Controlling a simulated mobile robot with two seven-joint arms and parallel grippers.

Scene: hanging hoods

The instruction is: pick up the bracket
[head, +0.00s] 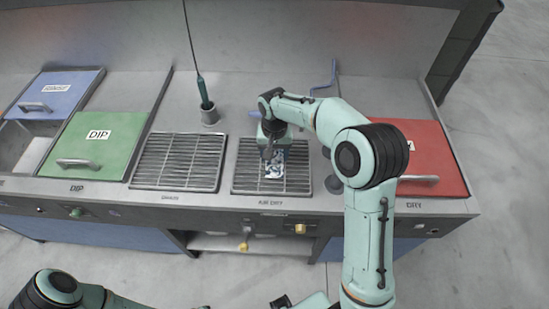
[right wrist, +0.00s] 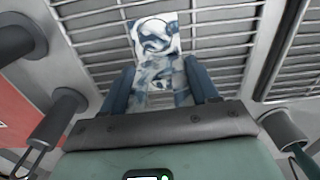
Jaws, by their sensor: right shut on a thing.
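The bracket is a flat blue-and-white patterned piece (head: 276,170) over the grate marked AIR DRY. My right gripper (head: 270,151) comes down on it from above, at its far end. In the right wrist view, the bracket (right wrist: 155,38) runs between the two blue fingers of my right gripper (right wrist: 161,88), which are shut on it. Its outer end sticks out past the fingertips, over the grate bars. I cannot tell whether it touches the grate.
The AIR DRY grate (head: 246,183) lies beside a second grate (head: 177,162). A green DIP lid (head: 95,145) and a blue lid (head: 62,90) are to the left, a red lid (head: 432,160) to the right. A hanging green sprayer (head: 203,90) stands above a grey cup (head: 209,116).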

